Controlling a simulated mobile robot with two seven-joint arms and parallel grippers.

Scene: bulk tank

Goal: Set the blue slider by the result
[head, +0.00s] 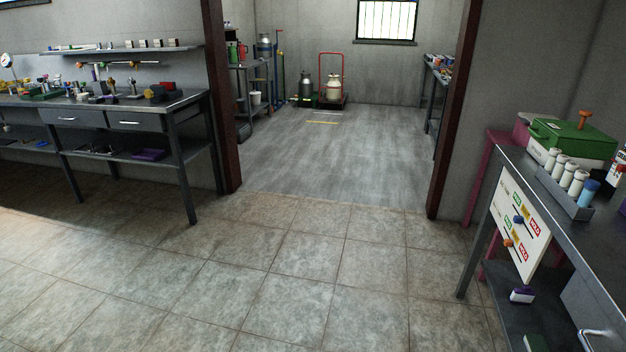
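A white board (519,226) hangs on the front of the grey bench at the right. It carries two rows of coloured labels, each with a slot and a slider. The blue slider (518,219) is on the upper row, near the left part of its slot. The orange slider (509,243) is on the lower row, also toward the left. The upper labels appear green, yellow and red; the small lettering is hard to read, though the red ones seem to say HOLD. Neither of my grippers is in view.
A long workbench (110,108) with tools stands at left. The tiled floor (290,270) between is clear, up to a doorway with cans (333,88) beyond.

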